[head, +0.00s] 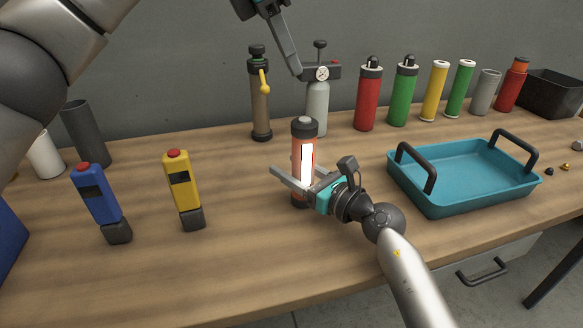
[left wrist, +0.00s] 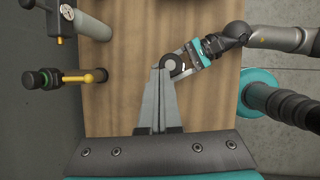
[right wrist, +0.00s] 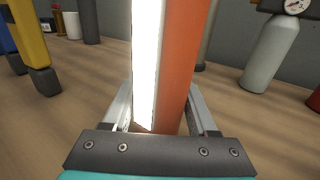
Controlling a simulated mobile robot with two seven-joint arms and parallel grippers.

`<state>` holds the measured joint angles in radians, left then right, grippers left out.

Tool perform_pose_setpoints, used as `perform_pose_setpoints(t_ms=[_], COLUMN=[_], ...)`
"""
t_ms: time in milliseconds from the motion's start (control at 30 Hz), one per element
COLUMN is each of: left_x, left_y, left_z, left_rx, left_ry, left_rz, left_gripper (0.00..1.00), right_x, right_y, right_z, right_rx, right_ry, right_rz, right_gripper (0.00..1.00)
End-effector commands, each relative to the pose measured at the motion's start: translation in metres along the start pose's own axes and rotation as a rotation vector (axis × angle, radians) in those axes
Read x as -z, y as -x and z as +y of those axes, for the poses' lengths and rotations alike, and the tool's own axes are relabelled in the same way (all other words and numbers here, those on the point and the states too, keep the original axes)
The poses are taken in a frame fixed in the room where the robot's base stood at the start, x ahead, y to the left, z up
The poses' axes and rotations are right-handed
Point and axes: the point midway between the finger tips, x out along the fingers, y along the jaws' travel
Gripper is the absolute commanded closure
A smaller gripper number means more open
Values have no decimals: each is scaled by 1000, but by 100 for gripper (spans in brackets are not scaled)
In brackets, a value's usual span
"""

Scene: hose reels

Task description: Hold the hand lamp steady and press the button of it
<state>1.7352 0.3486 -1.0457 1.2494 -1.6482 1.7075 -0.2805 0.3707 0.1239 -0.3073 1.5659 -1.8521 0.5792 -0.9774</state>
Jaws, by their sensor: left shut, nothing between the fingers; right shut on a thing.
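The hand lamp (head: 304,150) stands upright on the table, an orange-red tube with a black cap and a bright white strip facing me. My right gripper (head: 297,186) is shut around its lower body. In the right wrist view the lamp (right wrist: 178,60) rises between the fingers, its strip glowing white. My left gripper (head: 297,72) is shut and empty, pointing down above the lamp's cap. In the left wrist view its closed fingertips (left wrist: 160,72) appear beside the lamp's round top (left wrist: 168,63), with a gap in height seen from the head.
Blue (head: 99,200) and yellow (head: 183,190) handheld devices stand at the left. A brown pump with a yellow lever (head: 260,100) and a grey gauge cylinder (head: 317,108) stand behind the lamp. A teal tray (head: 465,180) lies right. Several coloured bottles line the back.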

Motion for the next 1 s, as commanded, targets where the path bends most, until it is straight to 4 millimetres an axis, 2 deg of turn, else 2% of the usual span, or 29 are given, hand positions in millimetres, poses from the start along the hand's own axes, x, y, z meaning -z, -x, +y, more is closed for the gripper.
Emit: perform_pose_setpoints(t_ms=[300,567,767,1000], left_x=[-17,-21,-13,2], left_y=[6,10,-7,-38], left_z=[0,-1,-4,-10], left_rx=[-210,-280,-280,-278], left_ry=[-202,-255,-257,-255], left_rz=[-167,-217,-218,-217], left_gripper=[100,100,100,100], right_x=[1,1,1,1], right_y=[0,0,0,0], right_z=[0,0,0,0], right_rx=[0,0,0,0], right_ry=[0,0,0,0], right_rz=[1,1,1,1], right_gripper=[100,100,100,100])
